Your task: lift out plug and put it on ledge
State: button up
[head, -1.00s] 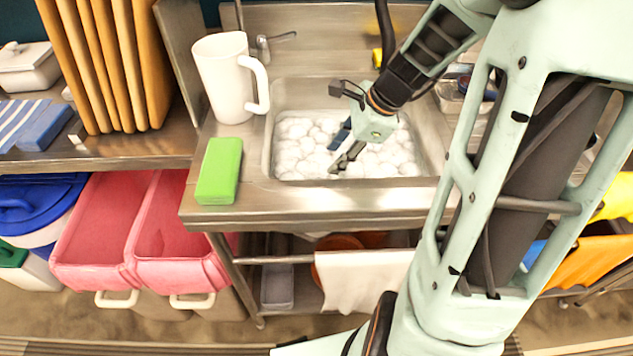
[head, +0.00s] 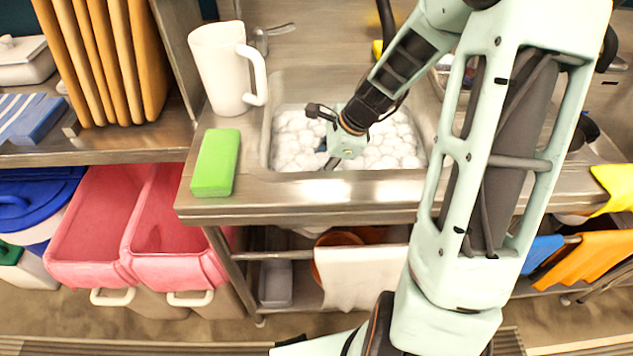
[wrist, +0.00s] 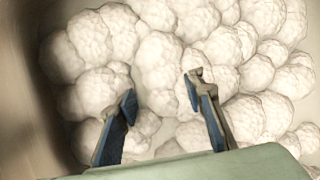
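The sink basin (head: 276,160) is filled with white foam (head: 392,150), which also fills most of the wrist view (wrist: 160,55). No plug shows in either view; the foam covers the basin floor. My gripper (head: 332,163) is low in the left middle of the basin, with its fingertips sunk to or into the foam. In the wrist view my gripper (wrist: 160,88) has its two fingers well apart, with only foam between them. The ledge is the steel rim (head: 300,190) around the basin.
A green sponge (head: 215,163) lies on the steel ledge left of the basin. A white jug (head: 218,70) stands behind it. A faucet (head: 265,38) is at the back. The front rim is clear. A white cloth (head: 362,275) hangs below.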

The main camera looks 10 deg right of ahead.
jog(key=shift+c, duration=0.3)
grip_shut()
jog(key=shift+r, duration=0.15)
notch_tip(320, 180, up, 18)
jog(key=p, duration=0.9)
jog(key=shift+p, duration=0.35)
notch_tip(320, 180, up, 8)
jog(key=p, duration=0.7)
jog(key=shift+r+p, duration=0.25)
jog(key=shift+p, duration=0.1)
